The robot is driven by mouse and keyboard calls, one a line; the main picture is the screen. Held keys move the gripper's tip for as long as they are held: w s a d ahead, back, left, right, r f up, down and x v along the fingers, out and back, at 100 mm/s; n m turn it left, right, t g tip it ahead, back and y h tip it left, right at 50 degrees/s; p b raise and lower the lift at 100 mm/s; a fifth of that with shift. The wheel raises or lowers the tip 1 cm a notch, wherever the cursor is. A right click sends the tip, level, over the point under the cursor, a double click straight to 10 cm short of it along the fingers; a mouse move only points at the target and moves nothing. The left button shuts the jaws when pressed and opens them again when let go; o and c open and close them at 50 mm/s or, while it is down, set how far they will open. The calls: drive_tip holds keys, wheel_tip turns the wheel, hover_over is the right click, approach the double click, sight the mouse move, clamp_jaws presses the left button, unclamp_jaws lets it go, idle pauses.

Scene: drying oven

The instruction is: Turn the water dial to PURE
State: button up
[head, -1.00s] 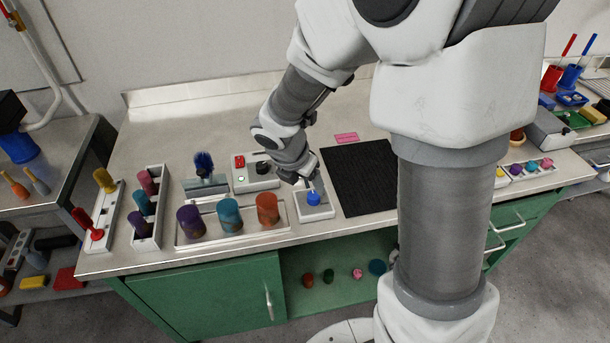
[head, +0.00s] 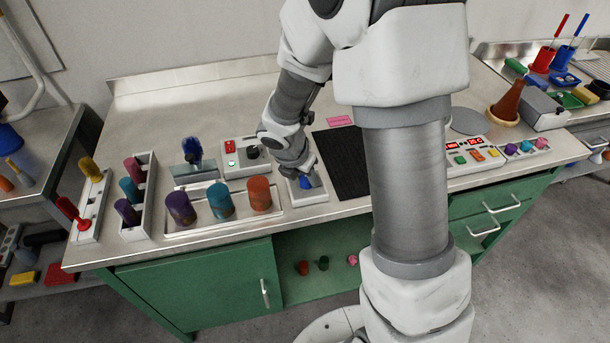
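A blue knob (head: 306,183) sits on a small pale square base (head: 310,198) at the front of the steel bench. I can read no label on it, so I cannot tell for sure that it is the water dial. My gripper (head: 304,177) points down right at the knob and partly covers it. I cannot tell whether the fingers touch it or how far apart they are. A white box (head: 235,172) with a red switch (head: 230,147) and a dark round knob (head: 252,153) stands just left of my gripper.
Purple, teal and orange cylinders (head: 259,194) stand in a tray left of the knob. A black ribbed mat (head: 342,160) lies to its right. A white panel with red displays (head: 478,152) is farther right. My arm hides part of the bench.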

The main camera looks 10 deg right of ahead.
clamp_jaws()
drive_tip(key=m+g, duration=0.1)
drive_tip(key=m, duration=0.2)
drive_tip(key=m+g+h+p, duration=0.1)
drive_tip(key=m, duration=0.1)
drive_tip(key=shift+w+a+m+p, duration=0.1)
drive_tip(key=shift+w+m+p, duration=0.05)
drive_tip(key=shift+m+p, duration=0.2)
drive_tip(key=m+g, duration=0.1)
drive_tip(key=m, duration=0.1)
drive_tip(key=m+g+p, duration=0.1)
drive_tip(key=m, duration=0.2)
drive_tip(key=shift+w+m, duration=0.15)
drive_tip(key=shift+m, duration=0.1)
drive_tip(key=m+g+p, duration=0.1)
drive_tip(key=m, duration=0.2)
drive_tip(key=m+g, duration=0.1)
drive_tip(key=m, duration=0.2)
drive_tip(key=shift+w+y+p, duration=0.15)
drive_tip(key=shift+y+p, duration=0.25)
drive_tip(key=m, duration=0.2)
drive_tip(key=m+g+y, duration=0.1)
drive_tip(key=m, duration=0.1)
drive_tip(key=m+y, duration=0.1)
drive_tip(key=m, duration=0.1)
drive_tip(key=shift+d+m+g, duration=0.25)
drive_tip(key=shift+m+g, duration=0.05)
